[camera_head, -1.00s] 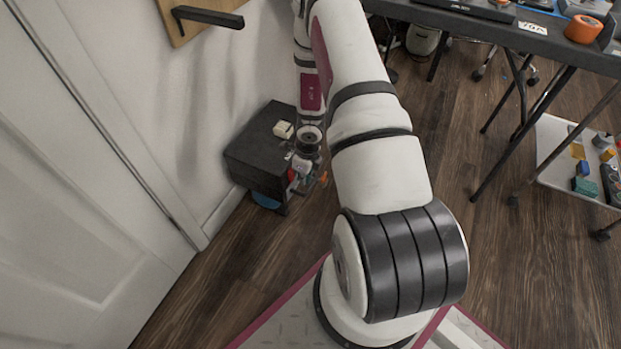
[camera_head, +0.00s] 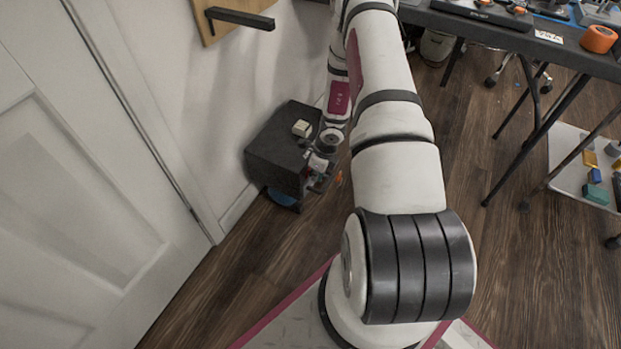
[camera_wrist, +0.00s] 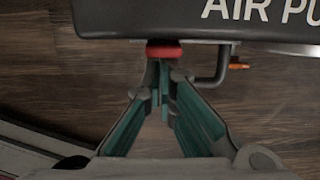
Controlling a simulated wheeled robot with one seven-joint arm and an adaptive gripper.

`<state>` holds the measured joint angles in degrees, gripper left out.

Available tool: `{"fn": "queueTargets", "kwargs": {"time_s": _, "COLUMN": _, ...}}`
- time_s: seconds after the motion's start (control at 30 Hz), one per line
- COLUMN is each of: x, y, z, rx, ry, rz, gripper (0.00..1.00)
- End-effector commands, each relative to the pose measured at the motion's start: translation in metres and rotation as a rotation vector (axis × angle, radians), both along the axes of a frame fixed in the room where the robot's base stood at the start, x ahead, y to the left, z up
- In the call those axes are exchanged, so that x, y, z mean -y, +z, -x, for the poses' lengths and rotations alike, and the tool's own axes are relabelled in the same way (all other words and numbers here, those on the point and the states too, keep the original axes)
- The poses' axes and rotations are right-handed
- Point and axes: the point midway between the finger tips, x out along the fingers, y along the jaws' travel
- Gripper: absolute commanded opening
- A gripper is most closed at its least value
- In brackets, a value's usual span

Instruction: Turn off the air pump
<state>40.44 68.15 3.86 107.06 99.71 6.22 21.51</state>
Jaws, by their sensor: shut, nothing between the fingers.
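The air pump is a dark box (camera_head: 280,150) on the floor by the wall in the head view. In the wrist view its black top (camera_wrist: 200,15) carries white lettering starting "AIR PU". A red button or knob (camera_wrist: 164,51) sticks out below the pump's near edge. My gripper (camera_wrist: 160,75) has its fingertips together, right at the red part; I cannot tell whether they touch it. In the head view my gripper (camera_head: 318,175) is at the pump's right side, partly hidden by my wrist. Whether the pump is on does not show.
A grey bent pipe or handle (camera_wrist: 222,65) with an orange tip (camera_wrist: 239,66) sits just right of the red part. A black table (camera_head: 480,30) stands at upper right. Wood floor lies open between.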

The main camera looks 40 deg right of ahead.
Motion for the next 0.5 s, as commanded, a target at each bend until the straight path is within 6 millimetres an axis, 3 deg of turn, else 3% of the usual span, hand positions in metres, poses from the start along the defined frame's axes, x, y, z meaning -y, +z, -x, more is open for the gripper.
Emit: {"fn": "queueTargets", "kwargs": {"time_s": 0.5, "x": -0.002, "y": 0.011, "z": 0.000, "rx": -0.002, "ry": 0.003, "rz": 0.001, "gripper": 0.00}}
